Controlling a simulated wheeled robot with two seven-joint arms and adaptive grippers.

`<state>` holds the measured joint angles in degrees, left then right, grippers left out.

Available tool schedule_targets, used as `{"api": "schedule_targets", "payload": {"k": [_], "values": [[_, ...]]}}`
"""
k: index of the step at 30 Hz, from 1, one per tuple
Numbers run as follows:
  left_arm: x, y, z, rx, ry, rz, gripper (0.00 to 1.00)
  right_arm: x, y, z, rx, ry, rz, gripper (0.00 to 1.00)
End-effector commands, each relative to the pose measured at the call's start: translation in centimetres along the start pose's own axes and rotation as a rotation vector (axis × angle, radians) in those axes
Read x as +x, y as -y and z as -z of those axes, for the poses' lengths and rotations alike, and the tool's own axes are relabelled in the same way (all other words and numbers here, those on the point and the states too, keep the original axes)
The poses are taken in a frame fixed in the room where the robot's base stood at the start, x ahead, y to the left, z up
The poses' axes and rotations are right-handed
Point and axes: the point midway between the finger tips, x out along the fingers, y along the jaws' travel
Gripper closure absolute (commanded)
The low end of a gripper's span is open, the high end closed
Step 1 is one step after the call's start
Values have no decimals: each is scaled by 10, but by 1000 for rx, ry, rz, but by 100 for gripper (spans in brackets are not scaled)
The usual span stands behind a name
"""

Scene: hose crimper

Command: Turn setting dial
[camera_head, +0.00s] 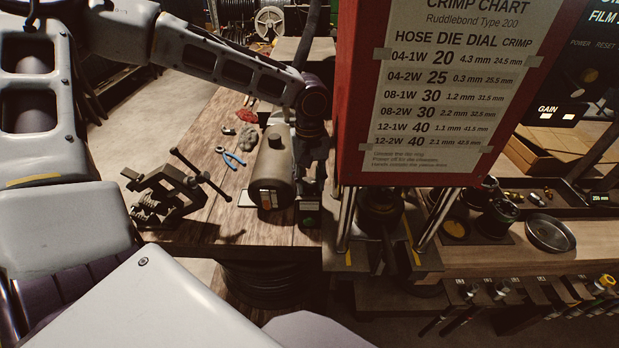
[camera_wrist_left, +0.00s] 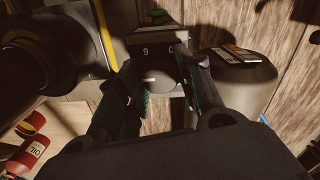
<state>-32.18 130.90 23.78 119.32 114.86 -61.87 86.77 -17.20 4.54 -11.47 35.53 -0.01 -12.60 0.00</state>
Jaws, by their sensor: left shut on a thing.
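The setting dial (camera_wrist_left: 157,79) is a round grey knob with a light pointer mark, in the upper middle of the left wrist view. It sits on a small dark box (camera_wrist_left: 155,38) with pale digits and a green button on top. My left gripper (camera_wrist_left: 160,92) has its two dark fingers on either side of the dial and is shut on it. In the head view my left gripper (camera_head: 311,185) points down at the small box (camera_head: 308,217), beside the red-framed crimp chart (camera_head: 455,85). The dial itself is hidden there. My right gripper is not in view.
A black vise (camera_head: 170,190) and blue pliers (camera_head: 231,158) are on the wooden bench (camera_head: 200,235). The crimper's posts (camera_head: 347,220) stand close right. A round metal dish (camera_head: 550,234) lies farther right.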

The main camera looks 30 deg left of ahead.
Motion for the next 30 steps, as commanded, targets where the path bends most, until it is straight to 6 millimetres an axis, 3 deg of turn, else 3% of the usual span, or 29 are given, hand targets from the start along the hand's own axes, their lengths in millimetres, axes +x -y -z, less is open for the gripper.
{"api": "schedule_targets", "payload": {"k": [15, 30], "values": [[0, 0, 0, -332, -1, 0, 88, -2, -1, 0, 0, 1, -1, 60], [0, 0, 0, -419, 0, -1, 88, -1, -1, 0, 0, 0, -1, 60]]}}
